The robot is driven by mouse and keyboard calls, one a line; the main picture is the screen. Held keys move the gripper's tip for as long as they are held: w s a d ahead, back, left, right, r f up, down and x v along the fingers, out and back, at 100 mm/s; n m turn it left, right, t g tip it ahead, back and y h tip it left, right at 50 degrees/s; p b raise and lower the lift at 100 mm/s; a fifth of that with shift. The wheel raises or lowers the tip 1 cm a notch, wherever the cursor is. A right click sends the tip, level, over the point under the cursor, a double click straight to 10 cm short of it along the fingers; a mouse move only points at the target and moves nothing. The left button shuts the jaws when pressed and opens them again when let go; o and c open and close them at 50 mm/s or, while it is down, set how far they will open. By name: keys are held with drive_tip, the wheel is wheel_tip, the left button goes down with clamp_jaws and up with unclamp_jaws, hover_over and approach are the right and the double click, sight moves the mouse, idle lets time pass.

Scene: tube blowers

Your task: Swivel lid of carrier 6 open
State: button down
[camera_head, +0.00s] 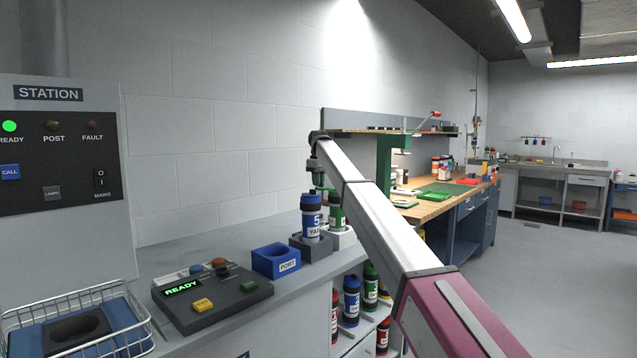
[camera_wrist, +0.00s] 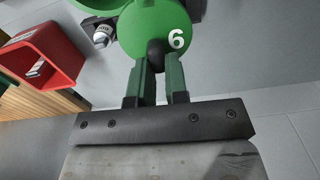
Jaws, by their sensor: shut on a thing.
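The green lid with a white 6 (camera_wrist: 140,32) is at the top of the wrist view, with a small black knob (camera_wrist: 155,50) at its near edge. My gripper (camera_wrist: 157,68) has its two green fingers on either side of the knob, shut on it. In the head view, the green carrier 6 (camera_head: 337,219) stands upright behind and right of the blue carrier 5 (camera_head: 311,222), which partly hides it. My arm reaches over to it from the right. Another green rounded part shows at the wrist view's top edge, cut off; how far the lid is turned is unclear.
An empty blue port block (camera_head: 276,262) and a control box reading READY (camera_head: 212,290) stand left of the carriers on the grey counter. A wire basket (camera_head: 140,318) is at front left. More carriers stand on the shelf (camera_head: 352,300) below. A red bin (camera_wrist: 62,45) shows in the wrist view.

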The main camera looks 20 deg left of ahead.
drive_tip(key=c, duration=1.1)
unclamp_jaws()
